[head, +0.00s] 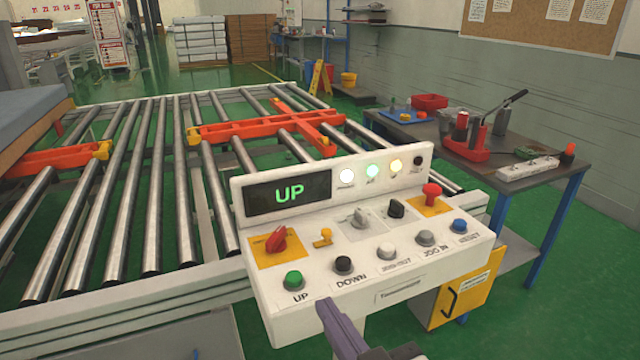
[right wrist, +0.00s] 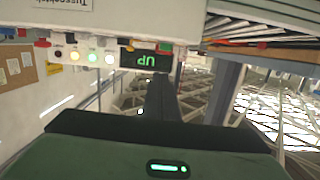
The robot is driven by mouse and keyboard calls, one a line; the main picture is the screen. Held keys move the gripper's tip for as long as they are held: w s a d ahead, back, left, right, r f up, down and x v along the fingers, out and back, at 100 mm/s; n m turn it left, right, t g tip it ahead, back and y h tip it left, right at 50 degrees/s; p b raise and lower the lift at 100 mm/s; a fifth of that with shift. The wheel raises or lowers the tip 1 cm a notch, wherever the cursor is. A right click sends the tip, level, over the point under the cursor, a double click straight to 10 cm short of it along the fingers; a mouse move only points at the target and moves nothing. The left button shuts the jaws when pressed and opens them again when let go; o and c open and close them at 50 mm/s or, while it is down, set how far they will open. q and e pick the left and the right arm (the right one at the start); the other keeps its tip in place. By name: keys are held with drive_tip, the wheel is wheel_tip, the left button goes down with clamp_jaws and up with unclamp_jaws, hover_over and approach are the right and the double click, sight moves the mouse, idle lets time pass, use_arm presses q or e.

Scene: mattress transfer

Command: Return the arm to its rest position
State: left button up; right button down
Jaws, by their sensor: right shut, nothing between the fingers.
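My right gripper (head: 326,308) comes in from the bottom of the head view, with its dark, purplish-grey fingers shut and empty. Its tip appears just below the front of the white control panel (head: 345,289), near the green UP button (head: 293,280) and the black DOWN button (head: 343,265). I cannot tell whether it touches the panel. The panel display (head: 289,194) reads UP in green. In the right wrist view the closed dark fingers (right wrist: 161,85) point toward the panel, which appears upside down. My left gripper is not in view.
A roller conveyor (head: 150,225) with orange transfer bars (head: 250,131) lies behind the panel. A mattress edge (head: 30,120) shows at the left. Green floor is open at the lower right.

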drive_tip(key=s+d+f+m+g+h, duration=0.1)
drive_tip(key=s+d+f+g+h, duration=0.15)
drive_tip(key=d+f, duration=0.4)
drive_tip(key=s+d+f+m+g+h, duration=0.1)
drive_tip(key=s+d+f+g+h, duration=0.15)
drive_tip(key=d+f, duration=0.4)
drive_tip(key=s+d+f+g+h, duration=0.1)
drive_tip(key=s+d+f+g, duration=0.25)
drive_tip(key=s, duration=0.35)
drive_tip(key=s+d+f+g, duration=0.3)
drive_tip(key=s+d+f, duration=0.15)
drive_tip(key=s, duration=0.35)
drive_tip(key=w+a+f+t+y, duration=0.1)
drive_tip(key=w+a+f+t, duration=0.1)
drive_tip(key=f, duration=0.4)
drive_tip(key=w+a+f+t+y, duration=0.1)
drive_tip(key=w+a+f+t, duration=0.2)
drive_tip(key=f, duration=0.4)
drive_tip(key=shift+a, duration=0.55)
